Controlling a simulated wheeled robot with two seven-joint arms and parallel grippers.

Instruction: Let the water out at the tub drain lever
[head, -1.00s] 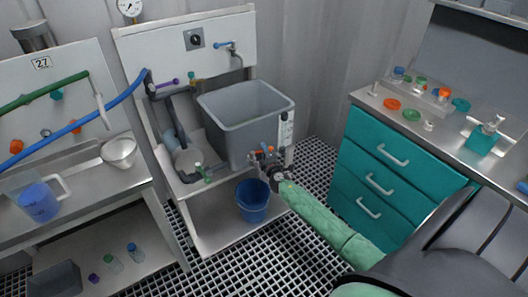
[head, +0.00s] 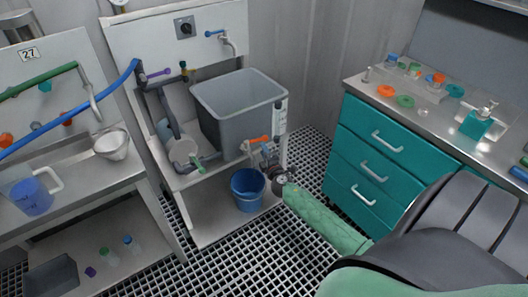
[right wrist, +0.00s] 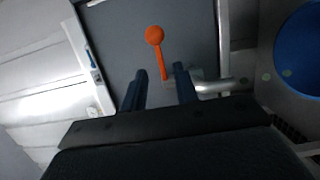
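The grey tub (head: 222,98) stands on the white bench. Its orange drain lever (head: 258,139) shows at the tub's lower front right corner, just by my right gripper (head: 268,158). In the right wrist view the lever's round orange knob and thin stem (right wrist: 155,36) stand against the grey tub wall. My right gripper (right wrist: 162,78) is open, with its two dark fingers apart and the stem's lower end in the gap between the fingertips in the picture. I cannot tell whether they touch it. A metal outlet pipe (right wrist: 212,86) lies beside the right finger. My left gripper is out of view.
A blue bucket (head: 247,183) stands below the outlet on the lower shelf; it also shows in the right wrist view (right wrist: 302,48). Teal drawers (head: 370,165) stand to the right. A green-handled valve (head: 199,163) and pipes are left of the tub.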

